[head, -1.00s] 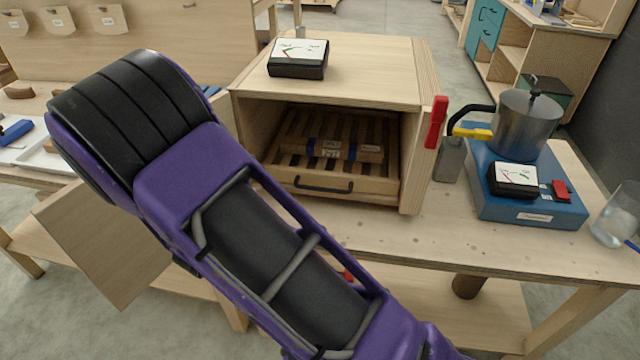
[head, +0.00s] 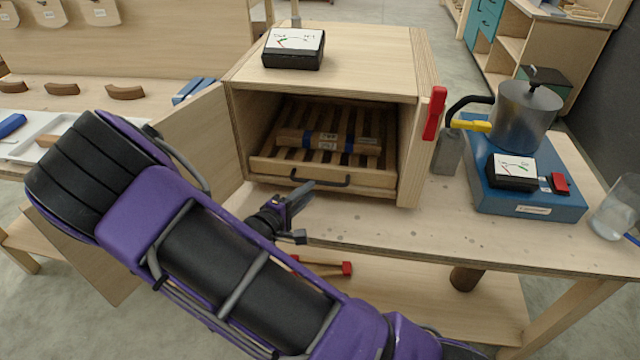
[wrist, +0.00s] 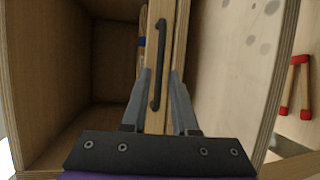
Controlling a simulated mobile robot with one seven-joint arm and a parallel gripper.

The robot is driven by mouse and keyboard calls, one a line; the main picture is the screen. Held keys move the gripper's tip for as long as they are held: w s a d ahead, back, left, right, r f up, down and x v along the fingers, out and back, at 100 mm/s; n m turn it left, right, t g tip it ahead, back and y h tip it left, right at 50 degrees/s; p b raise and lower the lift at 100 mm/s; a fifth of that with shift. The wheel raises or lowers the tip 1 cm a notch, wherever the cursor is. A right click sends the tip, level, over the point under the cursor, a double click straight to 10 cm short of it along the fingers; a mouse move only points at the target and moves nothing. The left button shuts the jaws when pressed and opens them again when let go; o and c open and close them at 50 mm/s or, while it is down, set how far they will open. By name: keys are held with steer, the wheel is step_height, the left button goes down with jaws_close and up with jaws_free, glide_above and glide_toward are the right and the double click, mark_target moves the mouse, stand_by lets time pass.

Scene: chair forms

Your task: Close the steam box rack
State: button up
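The steam box (head: 330,80) is a pale wooden cabinet on the bench, with its front open to me. The slatted wooden rack (head: 270,172) sits low inside, its front board near the opening. A dark bar handle (head: 320,182) is on that board; it also shows upright in the wrist view (wrist: 160,60). My gripper (head: 308,188) is just in front of the handle, near its left part. In the wrist view its two grey fingers (wrist: 160,72) are apart, with the handle between them in the picture. Whether they touch it I cannot tell.
The box's door (head: 195,135) stands swung open on the left, close to my arm. A red clamp handle (head: 434,112) is on the box's right side. A pot (head: 525,118) on a blue unit (head: 530,200) stands to the right. A black gauge (head: 294,50) lies on top.

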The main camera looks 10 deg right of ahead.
mark_target(320, 182)
steer(key=x, duration=0.6)
steer(key=shift+d, duration=0.1)
steer(key=shift+c, duration=0.3)
jaws_close()
steer(key=shift+w, duration=0.15)
stand_by(0.9)
